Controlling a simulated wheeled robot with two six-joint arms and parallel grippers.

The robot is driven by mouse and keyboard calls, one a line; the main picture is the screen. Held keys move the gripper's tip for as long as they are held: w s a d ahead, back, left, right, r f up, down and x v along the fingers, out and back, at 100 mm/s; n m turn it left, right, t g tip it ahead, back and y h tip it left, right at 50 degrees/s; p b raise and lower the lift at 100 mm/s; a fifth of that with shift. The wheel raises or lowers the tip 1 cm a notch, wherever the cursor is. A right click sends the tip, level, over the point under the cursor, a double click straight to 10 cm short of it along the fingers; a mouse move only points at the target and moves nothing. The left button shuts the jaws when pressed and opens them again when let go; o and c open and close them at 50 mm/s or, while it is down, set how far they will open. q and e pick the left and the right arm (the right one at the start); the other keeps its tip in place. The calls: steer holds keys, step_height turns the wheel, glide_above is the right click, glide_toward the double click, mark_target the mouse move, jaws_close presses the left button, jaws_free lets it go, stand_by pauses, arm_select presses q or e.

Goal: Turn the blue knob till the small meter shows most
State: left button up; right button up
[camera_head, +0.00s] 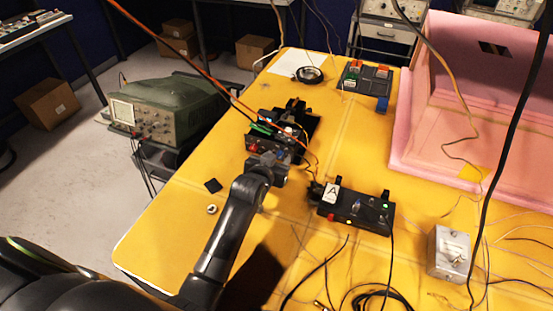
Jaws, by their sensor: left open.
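My left arm reaches up from the bottom, and my left gripper (278,160) is at the near side of a black box (293,128) with red, green and white parts. The gripper is open, but its fingertips are small and partly lost against the dark box. A small blue spot (281,152) shows right at the gripper; I cannot tell whether it is the blue knob or whether the fingers touch it. I cannot make out the small meter or its reading for certain. My right gripper is not in view.
A black box marked A (357,210) stands to the right on the yellow table (190,210). A small metal box (450,252), loose cables and a pink foam enclosure (415,140) are further right. A green oscilloscope (165,108) stands left of the table. Cables hang across the view.

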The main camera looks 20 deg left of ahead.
arm_select(q)
jaws_close()
steer(key=shift+a+n+h+p, duration=0.1)
steer(key=shift+n+h+p, duration=0.4)
steer(key=shift+p, duration=0.1)
steer(key=shift+a+n+h, duration=0.1)
steer(key=shift+n+h, duration=0.2)
steer(key=shift+n, duration=0.2)
steer(key=shift+a+f+n+h, duration=0.1)
steer(key=shift+n+h, duration=0.4)
steer(key=shift+n, duration=0.2)
steer(key=shift+n+h, duration=0.3)
steer(key=shift+n, duration=0.3)
steer(key=shift+t, duration=0.3)
